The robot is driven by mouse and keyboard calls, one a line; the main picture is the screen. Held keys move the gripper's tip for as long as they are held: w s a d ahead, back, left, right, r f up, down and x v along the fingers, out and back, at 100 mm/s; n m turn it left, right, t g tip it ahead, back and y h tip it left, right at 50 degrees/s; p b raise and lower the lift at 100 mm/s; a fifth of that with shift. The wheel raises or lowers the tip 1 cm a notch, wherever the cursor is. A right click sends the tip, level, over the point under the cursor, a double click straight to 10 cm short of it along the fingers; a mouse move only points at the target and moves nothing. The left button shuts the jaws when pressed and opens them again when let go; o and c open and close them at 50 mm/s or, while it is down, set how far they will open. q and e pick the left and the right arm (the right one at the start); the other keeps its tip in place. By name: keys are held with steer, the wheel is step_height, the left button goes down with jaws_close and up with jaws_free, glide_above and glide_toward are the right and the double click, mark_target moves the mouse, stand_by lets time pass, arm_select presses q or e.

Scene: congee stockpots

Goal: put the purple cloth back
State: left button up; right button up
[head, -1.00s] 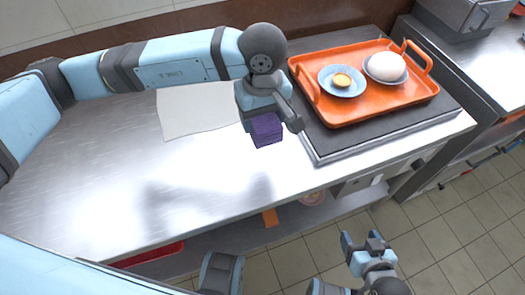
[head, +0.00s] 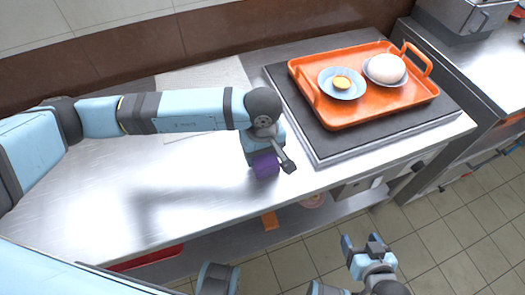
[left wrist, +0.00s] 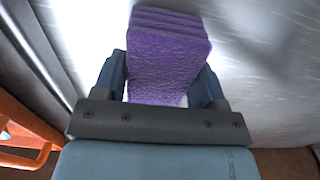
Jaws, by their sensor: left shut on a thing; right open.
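The purple cloth (head: 265,166) is a small folded block with several layers. My left gripper (head: 262,158) is shut on it, near the front edge of the steel counter. In the left wrist view the cloth (left wrist: 168,55) sits between the two fingers of my left gripper (left wrist: 165,85). I cannot tell whether the cloth touches the counter. My right gripper (head: 363,243) is open and empty, low in front of the counter over the tiled floor.
A white sheet (head: 205,77) lies on the counter (head: 110,200), partly hidden by my left arm. To the right, an orange tray (head: 345,117) with a bowl (head: 343,92) and a bowl holding a white ball (head: 385,68) stands on a dark slab (head: 320,147). The counter's left front is bare.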

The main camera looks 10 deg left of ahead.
arm_select(q)
steer(key=shift+f+b, duration=0.2)
steer(key=shift+b, duration=0.1)
steer(key=o, duration=1)
steer(key=shift+r, duration=0.1)
steer(key=shift+c, duration=0.2)
step_height(320, 180, up, 12)
steer(key=shift+r+p, duration=0.15)
steer(key=shift+p, duration=0.2)
